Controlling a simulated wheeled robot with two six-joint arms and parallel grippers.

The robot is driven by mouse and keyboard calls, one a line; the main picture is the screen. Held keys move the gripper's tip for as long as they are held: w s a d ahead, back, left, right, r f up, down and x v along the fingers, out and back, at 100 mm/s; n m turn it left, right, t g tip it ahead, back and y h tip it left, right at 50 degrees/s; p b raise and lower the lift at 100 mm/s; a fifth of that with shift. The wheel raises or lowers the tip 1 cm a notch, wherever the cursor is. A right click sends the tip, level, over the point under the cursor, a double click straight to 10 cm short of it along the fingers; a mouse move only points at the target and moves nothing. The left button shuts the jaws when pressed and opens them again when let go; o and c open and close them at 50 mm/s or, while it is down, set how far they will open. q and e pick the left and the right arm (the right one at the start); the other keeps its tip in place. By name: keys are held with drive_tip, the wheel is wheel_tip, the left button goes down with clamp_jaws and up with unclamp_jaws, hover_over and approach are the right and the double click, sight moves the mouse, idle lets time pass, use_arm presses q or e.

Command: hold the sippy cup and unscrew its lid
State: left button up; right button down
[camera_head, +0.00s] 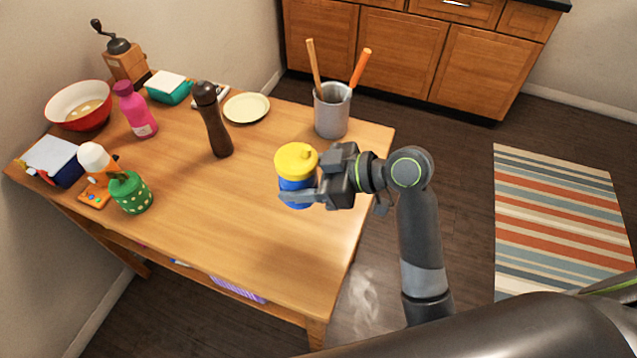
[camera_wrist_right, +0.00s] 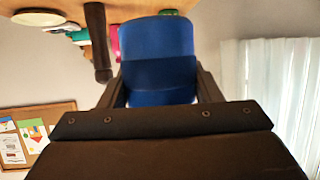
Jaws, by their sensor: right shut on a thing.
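The sippy cup has a blue body (camera_head: 291,185) and a yellow lid (camera_head: 296,160). It is upright at the right part of the wooden table in the head view. My right gripper (camera_head: 304,192) comes from the right and is shut around the blue body, below the lid. In the right wrist view the blue body (camera_wrist_right: 158,60) sits between the two fingers of the right gripper (camera_wrist_right: 160,95). The lid is on the cup. I cannot tell whether the cup's base touches the table. My left gripper is in neither view.
The wooden table (camera_head: 225,190) is clear around the cup. A grey utensil holder (camera_head: 331,115) stands behind it. A brown pepper mill (camera_head: 213,120) and a cream plate (camera_head: 246,108) are farther left. A pink bottle (camera_head: 137,112), a red bowl (camera_head: 80,110) and a green pot (camera_head: 131,193) crowd the left end.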

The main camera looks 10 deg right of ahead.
drive_tip(key=w+d+f+m+t+h+b, duration=0.1)
drive_tip(key=w+d+f, duration=0.1)
drive_tip(key=w, duration=0.1)
drive_tip(key=w+d+f+m+t+h+b, duration=0.1)
drive_tip(key=w+f+m+t, duration=0.1)
drive_tip(key=w+f, duration=0.1)
drive_tip(key=w+d+f+m+t+h+b, duration=0.1)
drive_tip(key=w+d+f+m+b, duration=0.1)
drive_tip(key=w, duration=0.1)
drive_tip(key=shift+d+f+t+h, duration=0.3)
drive_tip(key=shift+f+t+h, duration=0.1)
wheel_tip(320, 180, down, 4)
drive_tip(key=shift+f, duration=0.15)
drive_tip(key=shift+f, duration=0.2)
drive_tip(key=shift+c, duration=2.2)
unclamp_jaws()
drive_tip(key=shift+r, duration=0.1)
drive_tip(key=shift+r, duration=0.1)
